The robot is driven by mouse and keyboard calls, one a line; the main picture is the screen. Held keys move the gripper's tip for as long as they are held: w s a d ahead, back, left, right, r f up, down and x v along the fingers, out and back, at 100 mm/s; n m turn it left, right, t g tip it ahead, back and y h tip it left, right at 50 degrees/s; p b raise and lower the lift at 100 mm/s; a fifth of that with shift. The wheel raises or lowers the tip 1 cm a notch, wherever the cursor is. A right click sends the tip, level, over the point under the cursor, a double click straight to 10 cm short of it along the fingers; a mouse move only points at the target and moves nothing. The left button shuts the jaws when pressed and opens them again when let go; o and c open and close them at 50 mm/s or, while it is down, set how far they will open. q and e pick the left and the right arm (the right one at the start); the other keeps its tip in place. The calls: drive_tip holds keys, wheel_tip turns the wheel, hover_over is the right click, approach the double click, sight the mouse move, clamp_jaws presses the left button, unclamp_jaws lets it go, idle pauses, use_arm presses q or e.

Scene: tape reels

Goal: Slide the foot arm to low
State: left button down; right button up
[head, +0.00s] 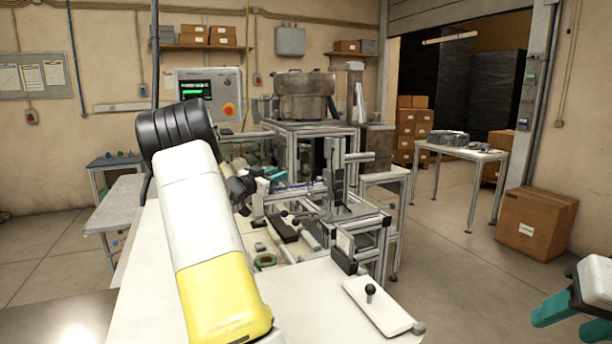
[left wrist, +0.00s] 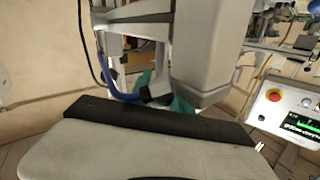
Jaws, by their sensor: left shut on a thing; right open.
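My left gripper (head: 272,172) has teal fingers and reaches into the metal tape machine (head: 362,241) on the white bench. It is shut on a part of the machine; my own arm and the small scale hide which part. In the left wrist view teal finger parts (left wrist: 183,104) show behind a grey housing (left wrist: 205,50), beside a blue hose (left wrist: 122,93). I cannot single out the foot arm or read its height. My right gripper (head: 556,310) is open and empty at the lower right, away from the bench.
A white plate with a black knob (head: 370,290) lies at the bench's right front. A control panel (head: 209,95) stands behind. A cardboard box (head: 535,222) and side table (head: 465,148) stand right, with clear floor between.

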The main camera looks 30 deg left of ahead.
use_arm(q)
drive_tip(key=shift+f, duration=0.1)
idle(0.7)
drive_tip(key=shift+f, duration=2)
drive_tip(key=c, duration=1.2)
unclamp_jaws()
drive_tip(key=shift+r, duration=0.1)
drive_tip(key=shift+s, duration=0.15)
drive_tip(key=s, duration=0.7)
drive_tip(key=shift+s+a, duration=0.25)
drive_tip(key=shift+a, duration=0.1)
